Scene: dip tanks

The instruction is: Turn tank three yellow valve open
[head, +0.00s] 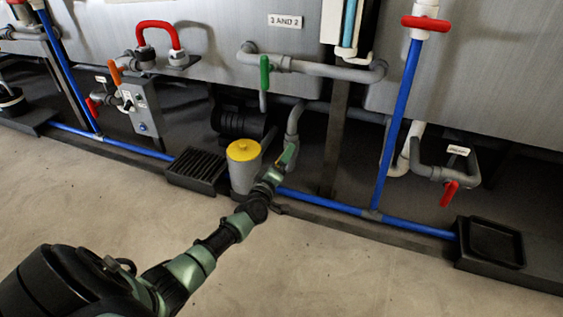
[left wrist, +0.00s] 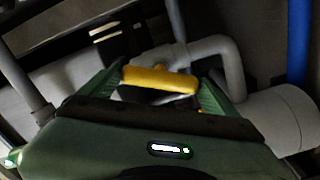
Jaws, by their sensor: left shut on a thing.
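The yellow valve handle (left wrist: 160,80) lies crosswise between the fingers of my left gripper (left wrist: 163,92) in the left wrist view, on a grey pipe fitting. My left gripper is shut on this handle. In the head view my left gripper (head: 287,158) is low in front of the tanks, beside a grey canister with a yellow cap (head: 243,150). The gripper mostly hides the yellow handle there. My right gripper is not in view.
A grey pipe (left wrist: 218,47) bends close beside the gripper. A blue pipe (head: 400,120) runs upright to a red valve (head: 425,23). A green handle (head: 264,80) hangs above. A black grate (head: 196,170) is on the floor to the left. The floor in front is clear.

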